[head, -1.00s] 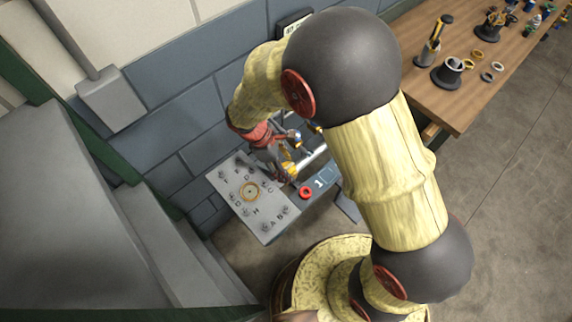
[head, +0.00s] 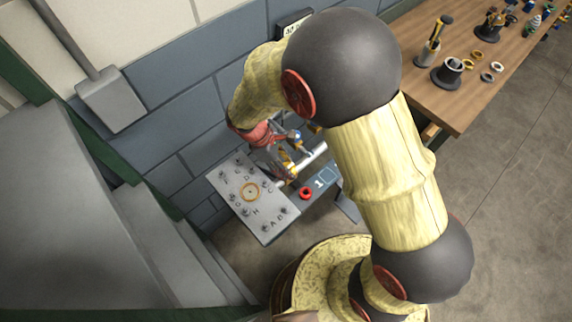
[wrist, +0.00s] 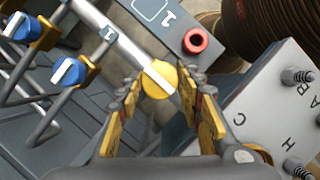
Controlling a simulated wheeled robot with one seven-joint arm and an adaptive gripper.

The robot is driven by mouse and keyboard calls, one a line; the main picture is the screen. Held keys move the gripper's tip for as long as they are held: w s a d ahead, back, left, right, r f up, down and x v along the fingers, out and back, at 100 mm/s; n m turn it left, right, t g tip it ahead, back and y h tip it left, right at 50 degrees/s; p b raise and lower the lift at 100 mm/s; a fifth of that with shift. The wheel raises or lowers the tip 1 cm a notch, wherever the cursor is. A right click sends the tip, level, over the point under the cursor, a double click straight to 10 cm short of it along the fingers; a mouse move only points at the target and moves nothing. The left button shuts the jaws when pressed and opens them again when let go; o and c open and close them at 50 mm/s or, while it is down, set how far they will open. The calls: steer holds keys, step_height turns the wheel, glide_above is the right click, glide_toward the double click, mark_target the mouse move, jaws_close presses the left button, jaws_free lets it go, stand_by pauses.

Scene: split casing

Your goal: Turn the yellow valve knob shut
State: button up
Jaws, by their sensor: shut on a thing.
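The yellow valve knob (wrist: 158,80) sits on a pale straight pipe (wrist: 122,40) in the wrist view. A white bar on its face lies roughly in line with that pipe. My gripper (wrist: 161,78) has one finger on each side of the knob and is shut on it. In the head view my gripper (head: 284,161) is at the back of the panel unit, below the bent wrist. The knob is mostly hidden there by the fingers.
Two blue knobs (wrist: 68,72) on bent pipes are left of the yellow one. A red ring (wrist: 196,40) is close on the right, beside a label "1". A lettered grey plate (head: 238,213) with studs stands left of the gripper. A wooden bench (head: 450,105) is farther right.

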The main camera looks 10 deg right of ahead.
steer(key=m+g+p, duration=0.1)
steer(key=m, duration=0.1)
steer(key=m+p, duration=0.1)
steer(key=m, duration=0.1)
steer(key=shift+w+r+m+g+y, duration=0.1)
steer(key=shift+w+m+g+y, duration=0.05)
steer(key=shift+m+g+y, duration=0.2)
steer(key=m+p, duration=0.1)
steer(key=m, duration=0.1)
steer(key=m+g+y+p, duration=0.1)
steer(key=m, duration=0.1)
steer(key=shift+w+d+m, duration=0.1)
steer(key=shift+d+m, duration=0.05)
steer(key=shift+m, duration=0.1)
steer(key=m+y, duration=0.1)
steer(key=m, duration=0.1)
steer(key=m+g+y+p, duration=0.1)
steer(key=m, duration=0.1)
steer(key=shift+d+m, duration=0.1)
steer(key=shift+m, duration=0.2)
steer(key=shift+d+m+y+p, duration=0.1)
steer(key=shift+m+y+p, duration=0.6)
steer(key=shift+m, duration=1.4)
steer(key=o, duration=1.1)
